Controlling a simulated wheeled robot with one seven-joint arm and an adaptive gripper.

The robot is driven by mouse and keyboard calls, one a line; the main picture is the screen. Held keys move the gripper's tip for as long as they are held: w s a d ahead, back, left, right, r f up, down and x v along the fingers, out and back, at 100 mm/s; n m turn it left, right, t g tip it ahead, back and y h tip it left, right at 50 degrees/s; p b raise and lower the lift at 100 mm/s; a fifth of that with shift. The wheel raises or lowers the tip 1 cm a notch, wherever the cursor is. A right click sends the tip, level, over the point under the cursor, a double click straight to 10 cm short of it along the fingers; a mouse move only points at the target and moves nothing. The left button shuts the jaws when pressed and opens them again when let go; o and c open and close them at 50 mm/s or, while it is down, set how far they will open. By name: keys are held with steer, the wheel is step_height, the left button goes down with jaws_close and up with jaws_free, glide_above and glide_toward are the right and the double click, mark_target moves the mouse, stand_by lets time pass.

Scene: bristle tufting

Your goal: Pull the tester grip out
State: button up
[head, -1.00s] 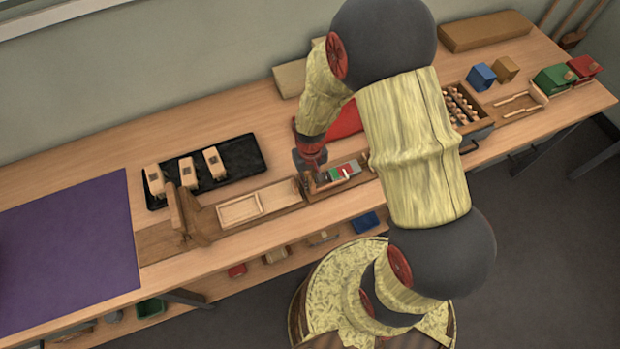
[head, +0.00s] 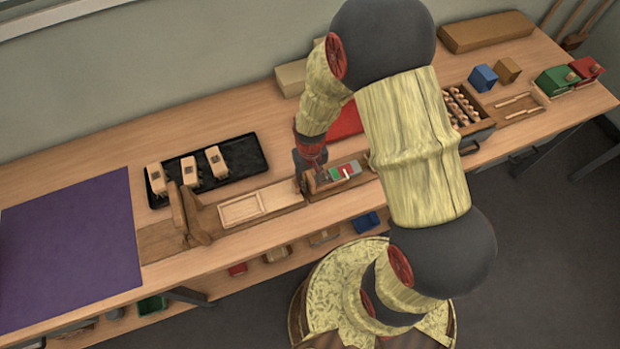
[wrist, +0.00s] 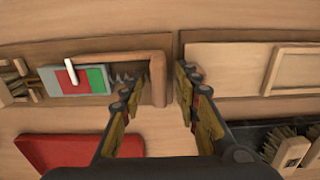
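The tester (head: 343,171) is a grey block with a red and green face and a white pointer, set in a wooden frame on the bench. In the wrist view the tester (wrist: 80,80) lies left of my gripper (wrist: 158,88), with grey jagged teeth at its right end. An upright wooden bar, seemingly the tester grip (wrist: 158,78), stands just right of those teeth. My gripper is open, one finger on each side of this bar. I cannot tell whether either finger touches it. In the head view my gripper (head: 313,178) is at the tester's left end, partly hidden.
A pale wooden tray (head: 240,210) lies left of the tester. A black tray (head: 255,160) with several brush blocks is behind it. A red tray (wrist: 60,155) lies close to my gripper. A purple mat (head: 70,245) covers the bench's left part.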

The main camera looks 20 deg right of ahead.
step_height(320, 180, up, 12)
stand_by(0.6)
stand_by(0.4)
